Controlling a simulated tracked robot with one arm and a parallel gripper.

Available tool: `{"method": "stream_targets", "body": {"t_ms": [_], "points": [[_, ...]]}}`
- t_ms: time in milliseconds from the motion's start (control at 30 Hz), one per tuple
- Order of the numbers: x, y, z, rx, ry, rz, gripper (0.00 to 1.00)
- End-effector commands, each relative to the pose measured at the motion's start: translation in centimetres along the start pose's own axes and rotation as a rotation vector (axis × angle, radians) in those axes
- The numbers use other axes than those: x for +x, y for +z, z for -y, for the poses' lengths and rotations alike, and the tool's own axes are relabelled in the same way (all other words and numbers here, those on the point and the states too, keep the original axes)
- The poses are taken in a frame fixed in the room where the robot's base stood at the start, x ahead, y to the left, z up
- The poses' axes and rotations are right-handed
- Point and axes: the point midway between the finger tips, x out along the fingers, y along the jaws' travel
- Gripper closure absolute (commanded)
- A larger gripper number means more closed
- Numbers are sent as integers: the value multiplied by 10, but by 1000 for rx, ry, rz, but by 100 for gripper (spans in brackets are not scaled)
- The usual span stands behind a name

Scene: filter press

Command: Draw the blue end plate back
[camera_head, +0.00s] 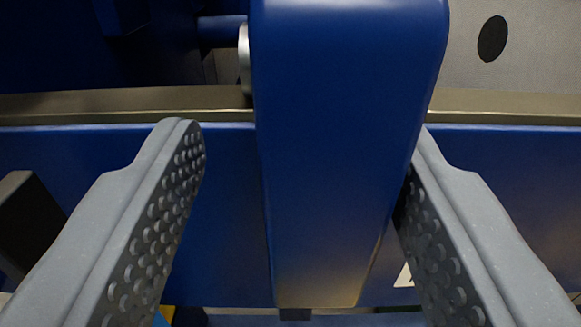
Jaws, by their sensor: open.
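The blue end plate shows as a thick, rounded blue upright block (335,150) in the middle of the head camera view. It hangs down in front of a blue side beam. My gripper (295,145) is open, with one grey dimpled finger on each side of the block. The left finger stands clear of the block, with a visible gap. The right finger is very close to the block's right side; I cannot tell whether it touches.
A tan metal rail (100,103) runs across behind the block, above the blue side beam (225,210). A blue rod with a silver collar (244,60) meets the block at upper left. A pale grey surface with a black round spot (492,38) is at upper right.

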Motion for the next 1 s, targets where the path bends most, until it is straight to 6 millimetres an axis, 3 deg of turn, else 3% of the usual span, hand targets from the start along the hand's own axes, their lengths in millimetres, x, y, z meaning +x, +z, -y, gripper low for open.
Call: {"method": "stream_targets", "body": {"t_ms": [400,1000], "points": [[-78,-1,-2,-1,6,0,51],[-89,4,-4,11,7,-4,51]]}}
